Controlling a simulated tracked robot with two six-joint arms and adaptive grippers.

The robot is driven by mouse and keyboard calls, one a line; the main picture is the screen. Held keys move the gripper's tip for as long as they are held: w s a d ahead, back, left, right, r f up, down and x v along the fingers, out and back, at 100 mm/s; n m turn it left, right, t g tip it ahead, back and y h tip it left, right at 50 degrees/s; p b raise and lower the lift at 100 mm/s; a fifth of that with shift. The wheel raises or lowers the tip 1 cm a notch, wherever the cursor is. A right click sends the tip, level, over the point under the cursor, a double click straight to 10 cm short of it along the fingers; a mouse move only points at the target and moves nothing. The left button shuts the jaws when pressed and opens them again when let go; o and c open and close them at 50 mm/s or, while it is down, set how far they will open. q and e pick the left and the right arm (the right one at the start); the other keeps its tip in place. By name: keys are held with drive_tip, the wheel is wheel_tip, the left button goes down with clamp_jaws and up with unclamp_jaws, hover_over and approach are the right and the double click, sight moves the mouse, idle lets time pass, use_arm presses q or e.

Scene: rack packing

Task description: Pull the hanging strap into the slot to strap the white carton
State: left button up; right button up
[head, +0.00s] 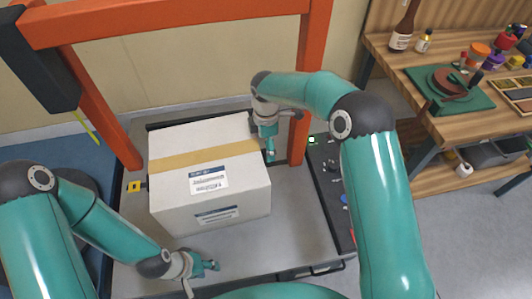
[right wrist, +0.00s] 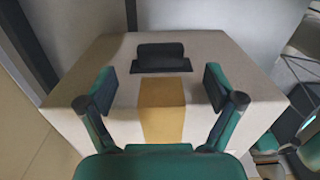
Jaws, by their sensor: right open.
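The white carton (head: 225,205) sits on the grey machine table (head: 295,235), with a tan tape band over its top and labels on its front. The hanging strap (head: 87,125) is a thin yellow-green strip under a dark box at upper left, left of the carton. A small yellow block (head: 134,186) beside the carton may mark the slot; I cannot tell. My right gripper (head: 269,150) is open at the carton's right side. In the right wrist view my right gripper (right wrist: 160,88) faces the carton's dark handle hole (right wrist: 160,57) and tape. My left gripper (head: 208,266) is in front of the carton, away from the strap; its jaw opening is unclear.
An orange arch (head: 170,10) stands over the table behind the carton. A control panel (head: 325,175) with a green light lies right of it. A wooden workbench (head: 450,125) with bottles and tools is at far right. Bare table shows in front of the carton.

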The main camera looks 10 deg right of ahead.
use_arm(q)
drive_tip(key=shift+r+p, duration=0.3)
drive_tip(key=shift+r, duration=0.1)
use_arm(e)
drive_tip(key=shift+f, duration=2.8)
drive_tip(key=shift+c, duration=0.2)
